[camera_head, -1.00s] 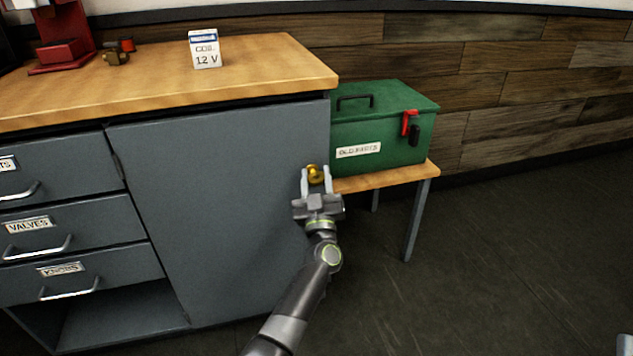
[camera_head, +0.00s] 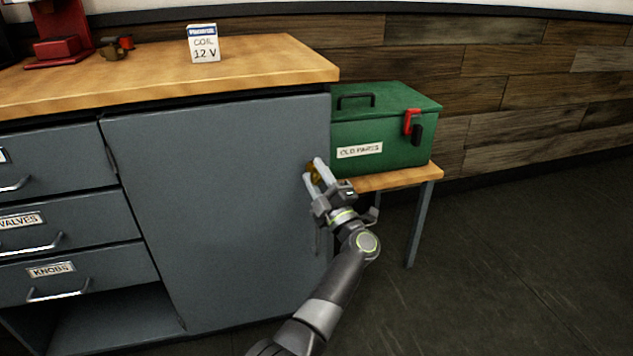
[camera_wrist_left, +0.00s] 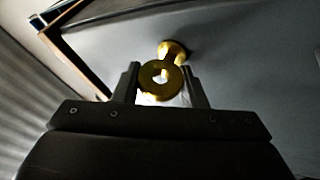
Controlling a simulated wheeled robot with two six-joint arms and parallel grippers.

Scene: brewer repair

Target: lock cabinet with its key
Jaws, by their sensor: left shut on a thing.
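The cabinet is grey with a wooden top, and its door (camera_head: 220,200) looks closed. My left gripper (camera_head: 313,174) is at the upper right part of the door. It is shut on a brass key, whose ring-shaped bow (camera_wrist_left: 161,80) shows between the fingers in the left wrist view. A round brass lock (camera_wrist_left: 172,49) sits on the door just beyond the key. I cannot tell how deep the key sits in it. In the head view the fingers hide most of the brass parts. My right gripper is not in view.
A green box (camera_head: 385,130) labelled OLD PARTS, with a red latch, stands on a small wooden table (camera_head: 400,177) right of the cabinet. Labelled drawers (camera_head: 60,229) are at left. The floor at right is clear.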

